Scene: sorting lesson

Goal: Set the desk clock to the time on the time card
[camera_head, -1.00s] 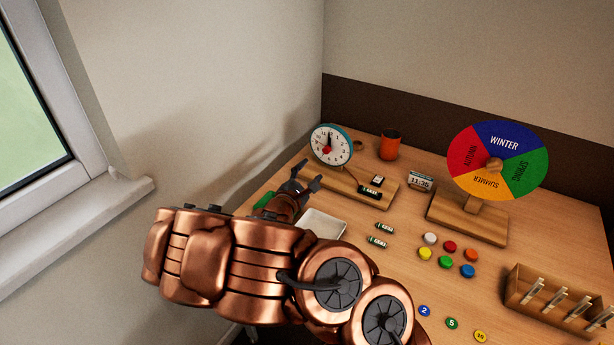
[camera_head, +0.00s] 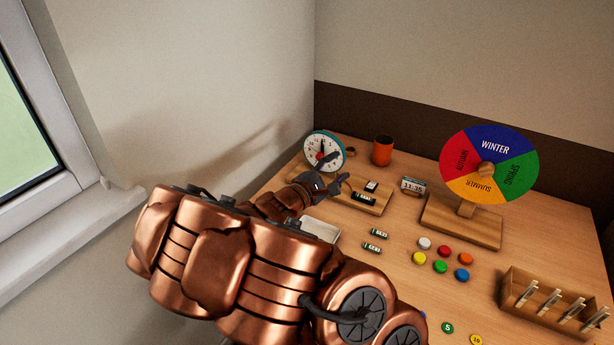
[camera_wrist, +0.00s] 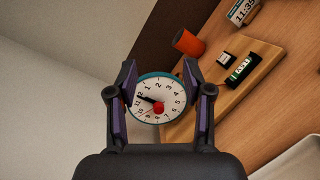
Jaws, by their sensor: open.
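The desk clock (camera_head: 313,140), with a white face and teal rim, stands on a wooden base (camera_head: 376,204) at the back left. In the wrist view the clock (camera_wrist: 173,91) shows between my fingers, with dark hands near the 12 and a red knob (camera_wrist: 158,108) low on the face. My gripper (camera_head: 331,180) is open and empty, in front of the clock; it also shows in the wrist view (camera_wrist: 160,72). I cannot tell whether it touches the clock. The time card (camera_head: 413,186) reads 11:35 and stands right of the clock base.
An orange cup (camera_head: 382,152) stands behind the base. Dark green batteries (camera_head: 379,232) and a white tray (camera_head: 321,229) lie in front. The season wheel (camera_head: 466,160), coloured discs and a wooden box (camera_head: 545,307) are to the right. The wall is close on the left.

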